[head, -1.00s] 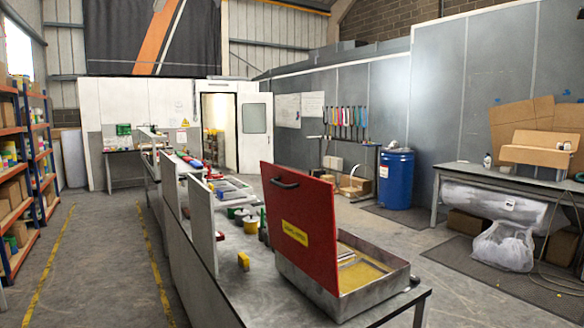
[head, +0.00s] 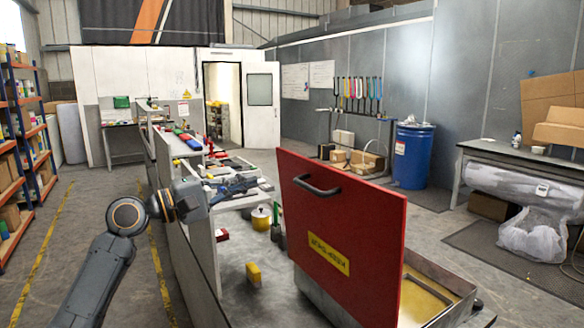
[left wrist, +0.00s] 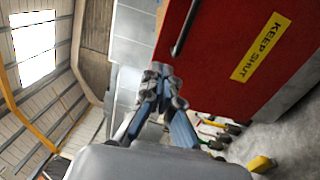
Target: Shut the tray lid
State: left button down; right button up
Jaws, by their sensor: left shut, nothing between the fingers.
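The red tray lid (head: 350,235) stands raised on the metal tray (head: 452,312), with the tray's yellow inside (head: 425,295) showing behind it. The lid has a dark handle (head: 318,187) near its top and a yellow label. My left gripper (head: 243,185) is shut and empty, left of the lid and apart from it in the head view. In the left wrist view, the shut fingertips (left wrist: 160,72) appear beside the lid (left wrist: 225,60), near its handle (left wrist: 186,28). My right gripper is out of view.
The tray sits at the near end of a long bench. A yellow block (head: 253,274), a yellow pot (head: 261,217) and green items (head: 278,232) stand left of the lid. A low grey panel (head: 204,240) edges the bench's left side. Open floor lies further left.

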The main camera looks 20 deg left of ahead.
pick_arm(q)
jog(key=d+r+p, duration=0.1)
jog(key=d, duration=0.1)
jog(key=p, duration=0.6)
send_near(312, 163)
jog(key=x, duration=0.6)
jog(key=shift+w+d+r, duration=0.1)
jog(key=shift+d+r, duration=0.05)
jog(key=shift+r, duration=0.05)
jog(key=shift+w+d+f, duration=0.1)
jog(key=shift+w+d, duration=0.1)
jog(key=shift+w, duration=0.1)
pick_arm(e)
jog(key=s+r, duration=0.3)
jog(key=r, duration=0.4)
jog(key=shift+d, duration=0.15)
